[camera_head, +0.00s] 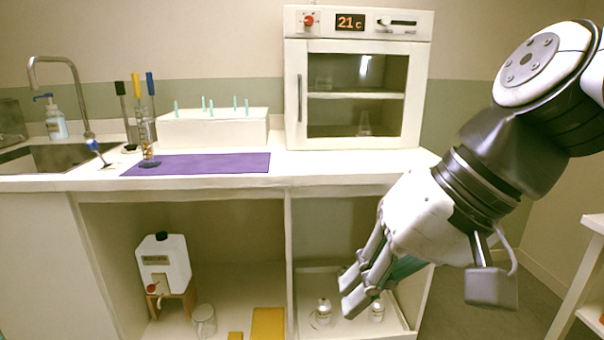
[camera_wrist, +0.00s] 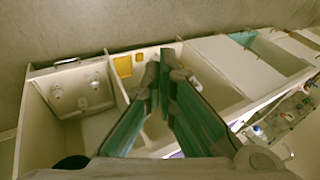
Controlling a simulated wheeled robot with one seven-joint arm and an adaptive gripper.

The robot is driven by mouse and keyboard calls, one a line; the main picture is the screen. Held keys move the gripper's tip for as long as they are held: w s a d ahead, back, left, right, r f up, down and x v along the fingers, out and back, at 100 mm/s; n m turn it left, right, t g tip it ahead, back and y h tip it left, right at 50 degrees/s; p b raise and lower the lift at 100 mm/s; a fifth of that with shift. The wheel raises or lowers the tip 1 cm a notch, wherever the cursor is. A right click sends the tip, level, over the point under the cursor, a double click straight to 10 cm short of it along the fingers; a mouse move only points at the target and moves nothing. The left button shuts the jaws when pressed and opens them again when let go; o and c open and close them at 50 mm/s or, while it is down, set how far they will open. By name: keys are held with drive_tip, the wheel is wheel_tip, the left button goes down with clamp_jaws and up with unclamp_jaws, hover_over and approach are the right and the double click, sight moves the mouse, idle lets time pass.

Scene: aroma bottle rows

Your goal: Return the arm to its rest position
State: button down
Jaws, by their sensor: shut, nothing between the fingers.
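My gripper (camera_head: 350,291) is shut and empty. In the head view it hangs at the right, pointing down and left in front of the cabinet's lower right compartment. My arm comes in from the right edge. In the wrist view the fingers of my gripper (camera_wrist: 166,60) come together at the tips, with the cabinet behind them. A white tray (camera_head: 392,328) lies in the lower right compartment, with small bottles (camera_head: 324,306) (camera_head: 377,311) in it. My gripper covers part of that compartment in the head view.
The counter holds a sink (camera_head: 60,155), a purple mat (camera_head: 215,163), a white box with pegs (camera_head: 215,130) and an oven (camera_head: 420,95). A white canister (camera_head: 164,262) and a glass beaker (camera_head: 204,320) stand in the lower left compartment. A shelf edge (camera_head: 594,224) stands at the far right.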

drive_tip(key=s+d+f+m+g+h, duration=0.1)
drive_tip(key=s+d+f+h, duration=0.25)
drive_tip(key=s+d, duration=0.3)
drive_tip(key=s+d+f+g+h, duration=0.1)
drive_tip(key=s+d+f+h, duration=0.1)
drive_tip(key=s+d+f, duration=0.4)
wheel_tip(320, 180, up, 31)
drive_tip(key=s+t+p, duration=0.1)
drive_tip(key=t+p, duration=0.2)
drive_tip(key=p, duration=2.5)
drive_tip(key=shift+s+d+t, duration=0.25)
drive_tip(key=shift+d+t, duration=0.05)
drive_tip(key=shift+t, duration=0.1)
drive_tip(key=shift+f, duration=0.1)
